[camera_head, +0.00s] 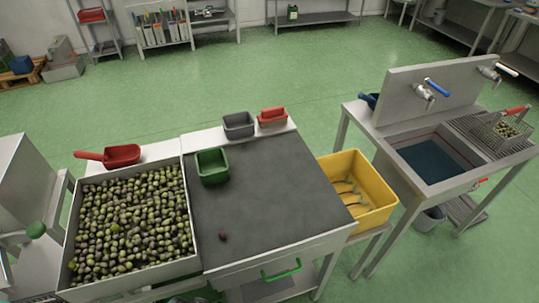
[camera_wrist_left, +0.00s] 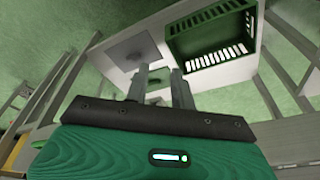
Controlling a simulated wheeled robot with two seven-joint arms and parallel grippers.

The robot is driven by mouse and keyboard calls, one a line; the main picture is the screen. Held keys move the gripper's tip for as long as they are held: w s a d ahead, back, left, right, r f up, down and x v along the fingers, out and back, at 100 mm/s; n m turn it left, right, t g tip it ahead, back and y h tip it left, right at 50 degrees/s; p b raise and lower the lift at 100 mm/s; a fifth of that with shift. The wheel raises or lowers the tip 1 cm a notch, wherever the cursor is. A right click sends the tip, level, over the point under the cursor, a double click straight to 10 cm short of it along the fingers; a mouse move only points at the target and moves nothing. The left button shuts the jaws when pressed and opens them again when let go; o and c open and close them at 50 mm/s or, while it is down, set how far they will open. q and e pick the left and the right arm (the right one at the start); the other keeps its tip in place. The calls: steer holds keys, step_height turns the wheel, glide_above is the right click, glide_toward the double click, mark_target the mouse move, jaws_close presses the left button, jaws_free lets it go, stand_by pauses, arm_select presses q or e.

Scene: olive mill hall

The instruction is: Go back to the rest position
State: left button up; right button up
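In the left wrist view my left gripper (camera_wrist_left: 158,78) shows two grey fingers standing apart, with nothing seen held between them. Beyond the fingers lie a pale surface with a grey panel (camera_wrist_left: 132,48) and a green slatted crate (camera_wrist_left: 180,44). Neither of my grippers shows in the head view. My right gripper is not in any view.
A tray (camera_head: 190,215) of olives with a red scoop (camera_head: 122,155) stands beside a dark worktop (camera_head: 265,205). A yellow crate (camera_head: 370,220) and a sink (camera_head: 432,158) stand right. The floor behind is clear.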

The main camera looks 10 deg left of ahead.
arm_select(q)
steer(key=s+a+f+g, duration=0.1)
steer(key=s+f, duration=0.3)
steer(key=f, duration=0.5)
steer(key=s+f, duration=0.3)
steer(key=f, duration=0.7)
steer(key=s+a+f, duration=0.3)
steer(key=s+f, duration=0.8)
steer(key=s, duration=0.3)
steer(key=shift+s+f+g, duration=0.2)
steer(key=shift+s+g, duration=0.2)
steer(key=shift+d, duration=0.1)
